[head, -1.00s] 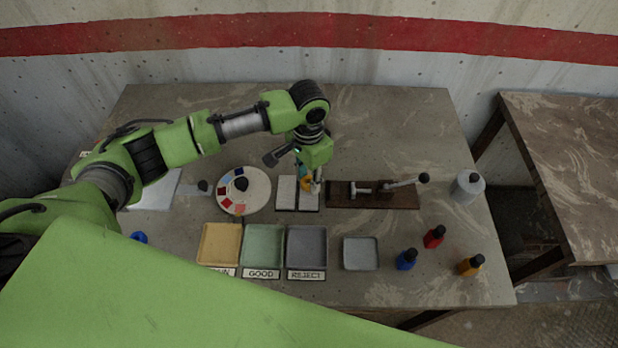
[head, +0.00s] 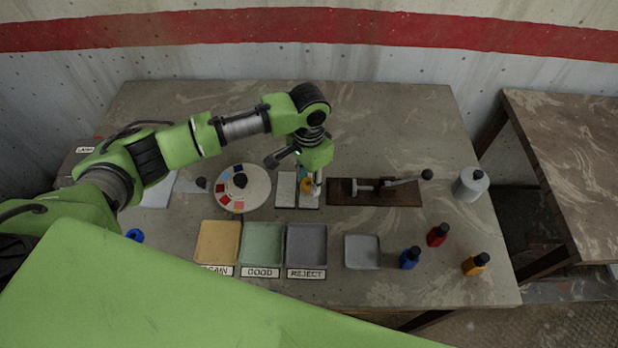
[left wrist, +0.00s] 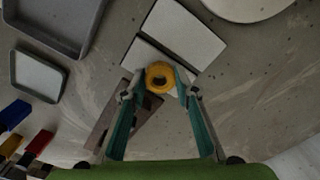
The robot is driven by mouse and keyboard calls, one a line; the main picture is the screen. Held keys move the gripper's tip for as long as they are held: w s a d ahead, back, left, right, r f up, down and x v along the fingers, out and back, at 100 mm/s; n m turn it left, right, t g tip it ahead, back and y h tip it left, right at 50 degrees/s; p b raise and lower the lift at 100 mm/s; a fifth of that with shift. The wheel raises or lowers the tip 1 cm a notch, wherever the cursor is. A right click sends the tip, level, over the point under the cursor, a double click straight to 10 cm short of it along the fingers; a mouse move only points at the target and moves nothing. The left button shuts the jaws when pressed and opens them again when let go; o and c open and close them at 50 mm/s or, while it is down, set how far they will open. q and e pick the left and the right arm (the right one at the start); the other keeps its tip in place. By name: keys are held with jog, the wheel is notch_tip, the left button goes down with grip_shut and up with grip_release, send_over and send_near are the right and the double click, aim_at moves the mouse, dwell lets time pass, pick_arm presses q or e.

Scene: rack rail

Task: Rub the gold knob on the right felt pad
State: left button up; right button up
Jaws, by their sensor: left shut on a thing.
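The gold knob (head: 307,184) is in my left gripper (head: 309,184), over the right felt pad (head: 308,204) in the head view. In the left wrist view the knob (left wrist: 160,77) shows as a yellow ring between the two teal fingertips (left wrist: 160,86), which are shut on it. The right felt pad (left wrist: 143,54) is pale and partly hidden under the knob. I cannot tell whether the knob touches it. The left felt pad (head: 285,190) lies beside it and shows bare in the left wrist view (left wrist: 183,33). My right gripper is not in view.
A brown board with a lever clamp (head: 400,196) stands just right of the pads. A round colour dial (head: 258,190) is at their left. Labelled trays, including the grey reject tray (head: 306,245), lie in front. Small bottles (head: 410,258) stand front right.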

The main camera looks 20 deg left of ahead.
pick_arm(q)
jog(key=shift+f, duration=0.1)
dwell(0.3)
jog(key=o, duration=1.1)
jog(key=shift+c, duration=0.2)
jog(key=shift+p, duration=0.75)
grip_shut()
jog(key=shift+r, duration=0.25)
